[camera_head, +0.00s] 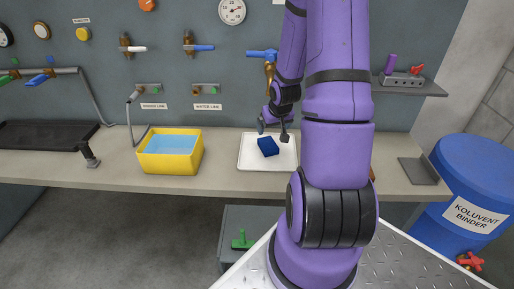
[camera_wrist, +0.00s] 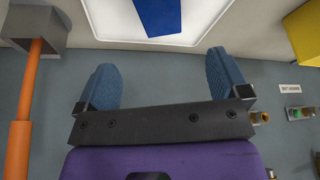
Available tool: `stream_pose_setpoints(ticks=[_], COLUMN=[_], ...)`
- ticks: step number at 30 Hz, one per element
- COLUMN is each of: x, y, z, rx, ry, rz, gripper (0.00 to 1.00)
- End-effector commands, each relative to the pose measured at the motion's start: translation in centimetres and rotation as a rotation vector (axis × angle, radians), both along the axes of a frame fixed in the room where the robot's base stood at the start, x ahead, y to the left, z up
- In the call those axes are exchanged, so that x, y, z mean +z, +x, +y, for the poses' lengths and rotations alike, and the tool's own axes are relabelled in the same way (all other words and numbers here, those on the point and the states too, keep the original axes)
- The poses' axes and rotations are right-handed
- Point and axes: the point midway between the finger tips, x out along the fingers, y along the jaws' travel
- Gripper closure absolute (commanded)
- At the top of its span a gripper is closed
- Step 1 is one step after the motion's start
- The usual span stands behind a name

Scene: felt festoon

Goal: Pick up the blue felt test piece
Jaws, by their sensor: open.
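The blue felt test piece (camera_head: 268,147) is a small dark blue block on a white tray (camera_head: 250,163) on the bench. In the wrist view the blue piece (camera_wrist: 158,14) shows at the top edge, partly cut off, on the white tray (camera_wrist: 110,25). My gripper (camera_head: 273,130) is above the back part of the tray in the head view, apart from the piece. In the wrist view my gripper (camera_wrist: 160,82) shows two blue-grey fingers spread wide with nothing between them. The piece lies beyond the fingertips.
A yellow tub (camera_head: 170,168) with blue contents stands left of the tray, with clear bench between. A black tray (camera_head: 45,135) lies at far left. Taps and valves (camera_head: 200,47) stick out of the back wall. A blue barrel (camera_head: 470,190) stands at right. An orange-handled tool (camera_wrist: 28,80) shows in the wrist view.

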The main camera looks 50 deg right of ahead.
Motion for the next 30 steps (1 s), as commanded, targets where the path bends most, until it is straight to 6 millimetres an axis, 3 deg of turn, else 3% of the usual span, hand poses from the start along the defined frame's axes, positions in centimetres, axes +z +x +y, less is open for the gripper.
stream_pose_setpoints(ticks=[15, 23, 30], x=[-5.0, -6.1, -8.9], y=[1.6, 1.9, 2.5], z=[-1.0, -1.2, -1.5], rx=[-0.003, -0.003, -0.003], ry=[0.004, 0.003, 0.005], rz=[-0.001, -0.001, 0.0], gripper=[0.06, 0.06, 0.06])
